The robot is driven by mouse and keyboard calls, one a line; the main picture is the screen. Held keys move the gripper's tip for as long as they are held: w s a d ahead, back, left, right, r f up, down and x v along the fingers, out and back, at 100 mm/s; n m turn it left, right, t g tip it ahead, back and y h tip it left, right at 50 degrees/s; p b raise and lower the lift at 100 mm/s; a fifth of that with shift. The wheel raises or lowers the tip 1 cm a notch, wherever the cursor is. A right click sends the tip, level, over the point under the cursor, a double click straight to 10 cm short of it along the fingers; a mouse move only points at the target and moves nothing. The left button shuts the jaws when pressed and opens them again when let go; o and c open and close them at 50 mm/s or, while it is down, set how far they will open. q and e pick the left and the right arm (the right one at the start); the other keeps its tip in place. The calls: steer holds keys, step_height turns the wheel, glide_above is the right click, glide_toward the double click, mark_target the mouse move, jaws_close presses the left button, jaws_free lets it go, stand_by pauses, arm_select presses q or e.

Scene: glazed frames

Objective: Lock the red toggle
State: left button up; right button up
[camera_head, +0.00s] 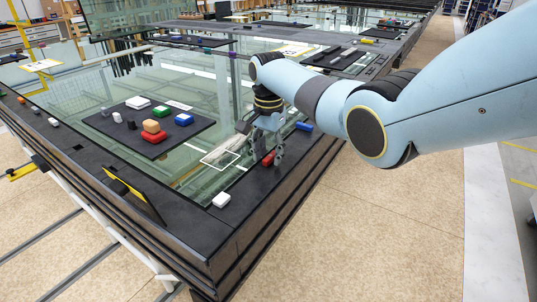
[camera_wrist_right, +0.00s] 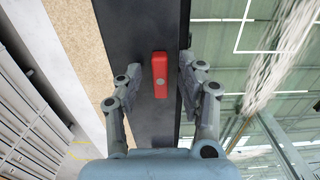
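The red toggle (camera_head: 267,159) sits on the dark right-hand border of the glazed frame. In the right wrist view the red toggle (camera_wrist_right: 160,75) is a narrow upright block with a grey round spot. My right gripper (camera_head: 265,155) reaches down over that border from the right. In its wrist view the right gripper (camera_wrist_right: 160,68) is open, with one finger on each side of the toggle and a gap on both sides. Part of the toggle is hidden by a finger in the head view. My left gripper is not in view.
A blue toggle (camera_head: 304,126) lies farther along the same border, and a white one (camera_head: 221,200) nearer the corner. A dark mat (camera_head: 105,126) on the glass holds several coloured blocks. A yellow-edged black panel (camera_head: 133,191) stands at the near border.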

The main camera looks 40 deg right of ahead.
steer(key=shift+f, duration=0.25)
jaws_close()
